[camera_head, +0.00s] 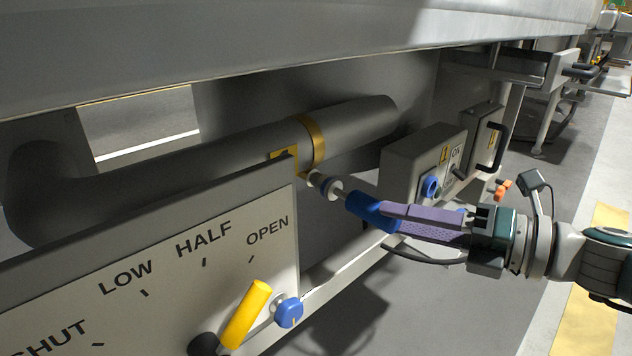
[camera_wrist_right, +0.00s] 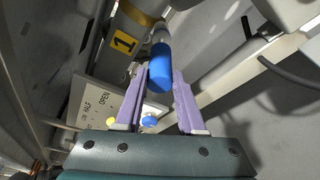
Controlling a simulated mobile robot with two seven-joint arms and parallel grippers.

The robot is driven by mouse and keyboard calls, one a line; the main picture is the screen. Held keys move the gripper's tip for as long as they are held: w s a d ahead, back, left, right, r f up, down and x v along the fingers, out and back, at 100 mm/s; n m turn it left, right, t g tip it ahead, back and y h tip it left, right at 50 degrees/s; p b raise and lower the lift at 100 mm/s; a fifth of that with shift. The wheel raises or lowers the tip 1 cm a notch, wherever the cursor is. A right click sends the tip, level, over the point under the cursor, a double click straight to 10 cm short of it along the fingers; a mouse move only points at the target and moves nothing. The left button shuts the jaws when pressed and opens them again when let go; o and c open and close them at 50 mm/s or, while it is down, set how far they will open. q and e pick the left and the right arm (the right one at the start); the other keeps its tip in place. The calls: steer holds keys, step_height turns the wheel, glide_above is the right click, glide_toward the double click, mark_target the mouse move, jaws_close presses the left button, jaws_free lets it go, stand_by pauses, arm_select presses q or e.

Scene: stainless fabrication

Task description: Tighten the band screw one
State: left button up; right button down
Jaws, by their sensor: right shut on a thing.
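A yellow band (camera_head: 313,140) wraps a grey pipe (camera_head: 355,122) under the large steel body. A small screw fitting (camera_head: 315,180) sits just below the band. My right gripper (camera_head: 385,211), with purple fingers, is shut on the blue handle (camera_head: 368,208) of a driver-like tool. The tool's pale shaft points up and left to the fitting; I cannot tell whether its tip is seated. In the right wrist view the blue handle (camera_wrist_right: 160,68) is between the fingers, and a yellow tag marked 1 (camera_wrist_right: 123,43) is beside the band (camera_wrist_right: 140,14). My left gripper is not in view.
A panel marked SHUT, LOW, HALF and OPEN (camera_head: 170,275) stands at front left, with a yellow lever (camera_head: 247,310) and a blue knob (camera_head: 289,312). A grey control box (camera_head: 405,165) stands behind my right gripper. Open floor (camera_head: 565,175) is to the right.

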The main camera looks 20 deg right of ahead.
steer(key=shift+s+d, duration=0.25)
steer(key=shift+s, duration=0.25)
